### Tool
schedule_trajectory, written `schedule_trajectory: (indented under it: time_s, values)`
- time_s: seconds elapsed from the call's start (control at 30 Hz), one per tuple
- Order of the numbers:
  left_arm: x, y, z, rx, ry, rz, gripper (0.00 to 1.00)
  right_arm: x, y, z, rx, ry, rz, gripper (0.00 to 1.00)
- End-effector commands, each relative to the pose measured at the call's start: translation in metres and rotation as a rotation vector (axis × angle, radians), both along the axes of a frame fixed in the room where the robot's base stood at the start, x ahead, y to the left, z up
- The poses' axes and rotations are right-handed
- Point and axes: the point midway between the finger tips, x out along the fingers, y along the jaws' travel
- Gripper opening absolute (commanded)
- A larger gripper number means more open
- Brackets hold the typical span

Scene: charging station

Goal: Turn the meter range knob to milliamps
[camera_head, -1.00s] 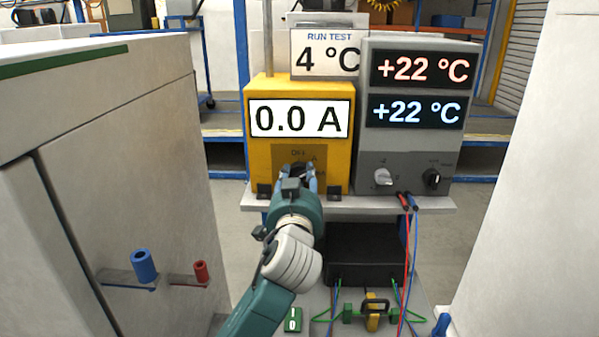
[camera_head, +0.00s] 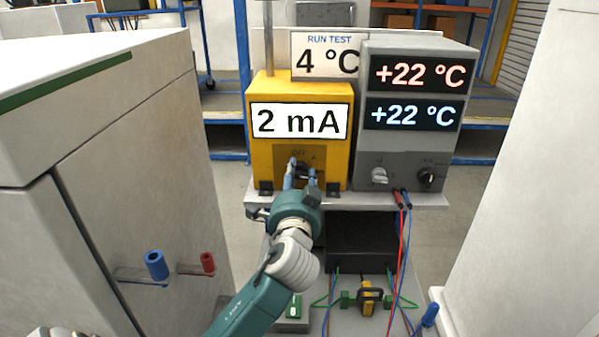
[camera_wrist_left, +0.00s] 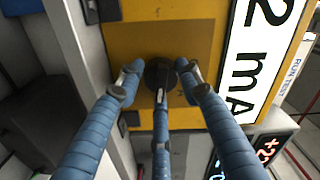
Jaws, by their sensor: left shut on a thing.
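The yellow meter (camera_head: 262,165) stands on a shelf, and its display (camera_head: 300,121) reads "2 mA". Its black range knob (camera_head: 302,169) sits below the display, on a darker panel marked "OFF" and "A". In the left wrist view the round knob (camera_wrist_left: 158,74) shows between my blue fingers. My left gripper (camera_head: 301,174) is at the meter's front, its fingers closed around the knob. The left gripper (camera_wrist_left: 160,84) hides part of the knob and its markings. My right gripper is not in view.
A grey instrument (camera_head: 410,150) with two "+22 °C" displays and two knobs stands right of the meter. Red and blue leads (camera_head: 401,230) hang before the shelf. White cabinets (camera_head: 120,130) flank the space at left and right.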

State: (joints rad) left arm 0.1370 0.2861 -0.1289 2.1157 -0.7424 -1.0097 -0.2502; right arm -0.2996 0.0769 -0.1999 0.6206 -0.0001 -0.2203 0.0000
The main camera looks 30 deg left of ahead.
Motion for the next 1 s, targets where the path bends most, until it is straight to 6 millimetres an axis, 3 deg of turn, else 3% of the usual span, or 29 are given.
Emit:
schedule_trajectory:
  time_s: [0.03,0.5,0.53,0.6,1.0]
  values:
    - [-0.0010,0.0021,-0.0066,0.001,0.019,0.008,0.09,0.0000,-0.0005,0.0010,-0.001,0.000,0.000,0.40]
    - [-0.0011,0.0022,-0.0069,0.011,0.023,0.007,0.09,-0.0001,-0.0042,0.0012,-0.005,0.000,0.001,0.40]
    - [-0.0011,0.0022,-0.0069,0.011,0.023,0.007,0.41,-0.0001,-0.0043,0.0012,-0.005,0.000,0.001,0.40]
    - [-0.0010,0.0019,-0.0062,0.011,0.021,0.006,0.54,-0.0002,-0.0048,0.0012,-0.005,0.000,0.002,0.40]
    - [-0.0073,-0.0041,-0.0026,0.011,0.013,0.001,0.54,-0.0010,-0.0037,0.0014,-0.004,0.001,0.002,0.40]
